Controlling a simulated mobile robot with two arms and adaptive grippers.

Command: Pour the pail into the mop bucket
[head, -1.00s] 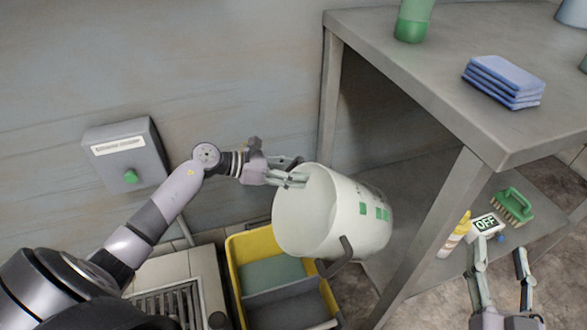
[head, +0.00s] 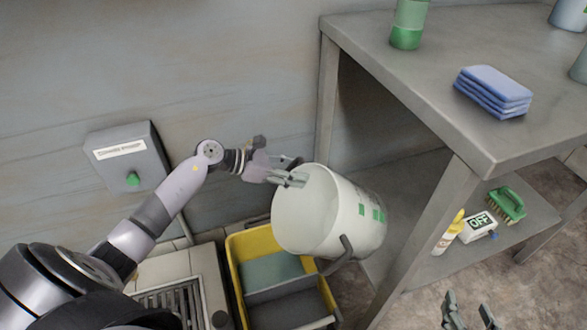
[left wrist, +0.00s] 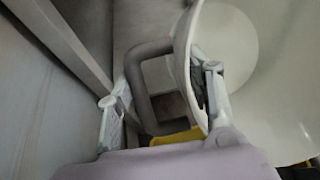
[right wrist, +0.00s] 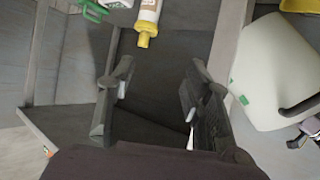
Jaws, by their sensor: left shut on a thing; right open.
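The white pail (head: 352,225), with green patches, hangs tilted above the yellow mop bucket (head: 237,262), its open mouth facing left. My left gripper (head: 297,178) is shut on the pail at its rim; in the left wrist view one finger is inside the pail's mouth (left wrist: 225,45). A dark handle (left wrist: 140,85) shows between the fingers there. The mop bucket stands on the floor below, with a grey divided inside; the pail hides part of it. No liquid is visible leaving the pail. My right gripper (head: 468,312) is open and empty at the bottom right.
A grey metal table (head: 440,75) stands right of the pail, bearing blue folded cloths (head: 492,92) and a green bottle (head: 407,25). Its lower shelf holds a green brush (head: 508,204), an OFF sign (head: 478,226) and a yellow-capped bottle (head: 448,234). A wall box (head: 128,158) and a floor grate (head: 175,305) are left.

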